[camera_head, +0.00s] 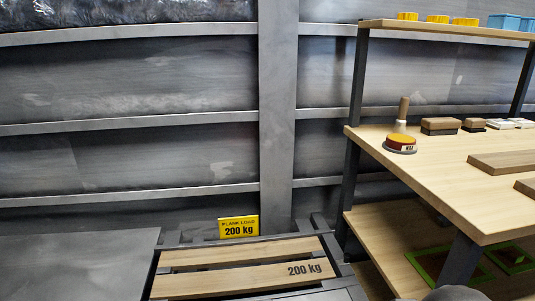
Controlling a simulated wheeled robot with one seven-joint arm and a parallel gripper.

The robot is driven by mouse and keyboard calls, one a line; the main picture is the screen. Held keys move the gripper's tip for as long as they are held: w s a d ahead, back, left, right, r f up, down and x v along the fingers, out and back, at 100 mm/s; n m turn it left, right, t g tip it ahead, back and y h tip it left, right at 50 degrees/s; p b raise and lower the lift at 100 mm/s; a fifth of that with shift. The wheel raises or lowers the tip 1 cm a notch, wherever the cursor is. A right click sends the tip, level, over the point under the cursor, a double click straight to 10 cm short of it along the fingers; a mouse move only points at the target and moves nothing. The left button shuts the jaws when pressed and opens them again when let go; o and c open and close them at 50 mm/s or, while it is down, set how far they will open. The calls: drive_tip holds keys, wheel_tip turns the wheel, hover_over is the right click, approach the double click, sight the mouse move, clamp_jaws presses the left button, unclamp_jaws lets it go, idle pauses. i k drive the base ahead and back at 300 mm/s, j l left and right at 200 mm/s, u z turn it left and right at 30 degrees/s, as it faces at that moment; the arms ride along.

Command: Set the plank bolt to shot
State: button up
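Two wooden planks lie in a dark metal frame low at the bottom middle of the head view. The front plank (235,279) is printed "200 kg", and the back plank (240,252) lies behind it across a dark gap. A yellow sign (238,227) reading "PLANK LOAD 200 kg" stands behind them. I cannot make out a bolt on the planks or the frame (334,262). The near part of the frame is cut off by the bottom edge.
A wooden workbench (440,165) stands at right, close beside the plank frame. It holds a red and yellow round tin (401,144), brushes and wooden blocks. Its upper shelf (440,29) carries yellow and blue bins. A dark flat panel (75,262) lies left; a ribbed grey wall (130,80) rises behind.

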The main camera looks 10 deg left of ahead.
sight(347, 256)
drive_tip(key=u, duration=0.5)
drive_tip(key=j+u, duration=0.15)
drive_tip(key=u, duration=0.85)
drive_tip(key=j+u, duration=0.15)
drive_tip(key=u, duration=0.35)
drive_tip(key=z, duration=2.05)
drive_tip(key=l+z, duration=0.15)
drive_tip(key=i+l, duration=0.1)
drive_tip(key=l, duration=0.2)
drive_tip(key=i+l, duration=0.15)
drive_tip(key=l, duration=0.15)
drive_tip(key=k+z, duration=0.05)
